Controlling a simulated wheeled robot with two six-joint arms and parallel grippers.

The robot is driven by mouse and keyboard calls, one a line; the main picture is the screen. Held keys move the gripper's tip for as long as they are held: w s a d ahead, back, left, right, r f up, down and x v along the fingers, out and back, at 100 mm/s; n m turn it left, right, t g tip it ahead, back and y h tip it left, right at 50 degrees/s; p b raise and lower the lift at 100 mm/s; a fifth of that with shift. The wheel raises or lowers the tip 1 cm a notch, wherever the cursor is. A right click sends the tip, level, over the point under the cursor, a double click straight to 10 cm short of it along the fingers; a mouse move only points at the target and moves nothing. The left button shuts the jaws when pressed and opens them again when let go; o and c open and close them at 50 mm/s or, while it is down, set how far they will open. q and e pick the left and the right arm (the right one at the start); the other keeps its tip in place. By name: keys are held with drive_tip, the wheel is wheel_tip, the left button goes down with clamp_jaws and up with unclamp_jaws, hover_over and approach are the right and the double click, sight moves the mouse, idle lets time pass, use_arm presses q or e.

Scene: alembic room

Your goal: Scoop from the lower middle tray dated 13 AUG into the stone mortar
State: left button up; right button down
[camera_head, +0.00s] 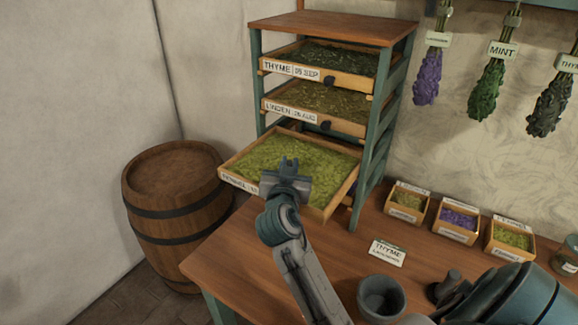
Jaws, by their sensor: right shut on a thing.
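The lowest visible tray (257,152), filled with yellow-green herb, sticks out of the rack and tilts down toward the front. Its label reads FENNEL and a date beginning with 1; the rest is hidden by my gripper. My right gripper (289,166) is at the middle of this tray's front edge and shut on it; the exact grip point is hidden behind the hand. The stone mortar (381,297), a grey bowl, stands on the table at the lower middle. No scoop can be made out.
Above are the THYME tray (345,80) and the LINDEN tray (345,124) in the rack. A barrel (178,215) stands at the left. Small herb boxes (457,222) and a THYME card (388,253) are on the table (245,250). Herb bundles (487,92) hang at the right.

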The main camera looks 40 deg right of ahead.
idle(0.6)
drive_tip(key=shift+w, duration=0.2)
drive_tip(key=shift+w+a+b, duration=0.25)
drive_tip(key=shift+w+b, duration=0.05)
drive_tip(key=shift+w, duration=0.2)
drive_tip(key=shift+w+a+b, duration=0.2)
drive_tip(key=shift+w+b, duration=0.05)
drive_tip(key=shift+w, duration=0.2)
wheel_tip(320, 180, up, 6)
drive_tip(key=p, duration=0.4)
drive_tip(key=shift+f, duration=0.1)
